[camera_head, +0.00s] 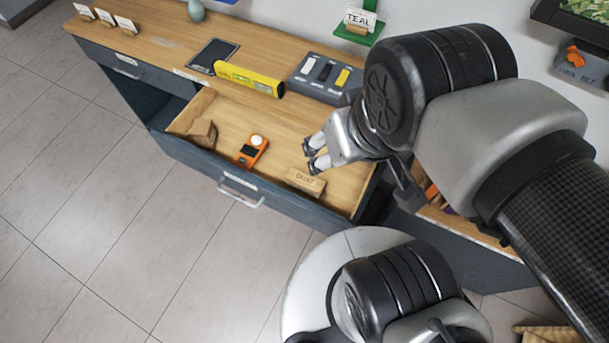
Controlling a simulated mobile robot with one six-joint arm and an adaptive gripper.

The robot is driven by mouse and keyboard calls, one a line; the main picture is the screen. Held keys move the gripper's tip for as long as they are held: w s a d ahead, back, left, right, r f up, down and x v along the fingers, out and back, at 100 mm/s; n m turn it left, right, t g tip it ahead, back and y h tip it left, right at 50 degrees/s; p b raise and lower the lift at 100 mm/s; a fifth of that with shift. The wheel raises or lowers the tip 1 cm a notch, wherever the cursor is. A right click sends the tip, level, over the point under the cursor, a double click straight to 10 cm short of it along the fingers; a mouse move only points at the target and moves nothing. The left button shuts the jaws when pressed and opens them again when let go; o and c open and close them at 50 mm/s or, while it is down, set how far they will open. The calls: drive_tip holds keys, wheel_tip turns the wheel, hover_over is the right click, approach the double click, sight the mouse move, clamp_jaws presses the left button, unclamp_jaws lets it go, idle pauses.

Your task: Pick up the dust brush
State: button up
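A light wooden block marked with what looks like "DUST" (306,181) lies in the right part of an open drawer (283,203), near its front wall. I cannot tell whether it is the dust brush or a label; no bristles show. My gripper (315,154) hangs over the right side of the drawer, just behind and above the marked block. Its two fingertips are apart with nothing between them. The arm hides the back right part of the drawer.
The drawer also holds an orange device (251,151) and a brown block (202,132). On the worktop stand a yellow level (249,78), a dark pad (212,56) and a grey tray (318,94) with small items. The drawer's middle has bare room.

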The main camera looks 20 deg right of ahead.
drive_tip(key=shift+o, duration=0.2)
drive_tip(key=n+g+p, duration=0.4)
drive_tip(key=n+p, duration=0.1)
drive_tip(key=p, duration=0.5)
hover_over(305, 178)
drive_tip(key=w, duration=0.1)
wheel_tip(305, 178, down, 8)
drive_tip(key=f+n, duration=0.1)
drive_tip(key=f, duration=0.8)
drive_tip(key=f+n+g, duration=0.1)
drive_tip(key=f, duration=0.8)
drive_tip(key=f+n+h, duration=0.1)
drive_tip(key=f+n, duration=0.1)
drive_tip(key=f, duration=0.8)
drive_tip(key=shift+s+a+g, duration=0.25)
drive_tip(key=shift+s+g, duration=0.05)
drive_tip(key=shift+s+d+f+b, duration=0.15)
drive_tip(key=shift+f+b, duration=0.5)
drive_tip(key=shift+f, duration=0.75)
drive_tip(key=shift+s+d+f+b, duration=0.15)
drive_tip(key=shift+f+b, duration=0.5)
drive_tip(key=shift+f, duration=0.75)
drive_tip(key=shift+c, duration=0.2)
